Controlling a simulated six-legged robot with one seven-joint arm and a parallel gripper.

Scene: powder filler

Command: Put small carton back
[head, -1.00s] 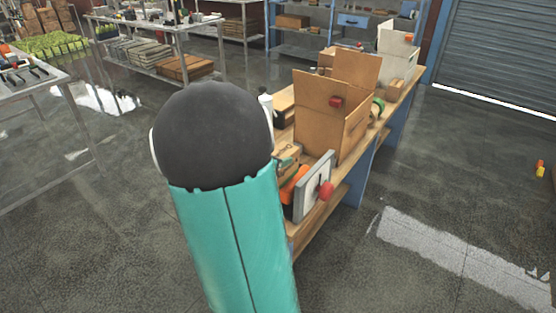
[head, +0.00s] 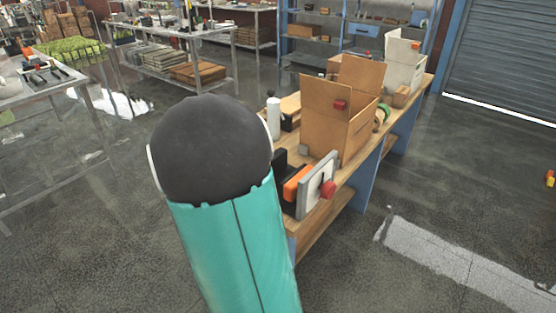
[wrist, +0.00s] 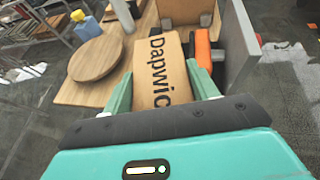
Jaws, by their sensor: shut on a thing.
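In the wrist view, a small brown carton (wrist: 161,72) with black "Dapwic" lettering sits between the two green fingers of my gripper (wrist: 160,88). The gripper is shut on it. The carton appears over or close to the wooden bench top; I cannot tell whether it touches. In the head view, my arm hides both the gripper and the carton.
A large open cardboard box (head: 338,128) stands on the wooden bench. A grey panel device (head: 317,184) with a red knob and an orange part (head: 295,182) is near the bench end.

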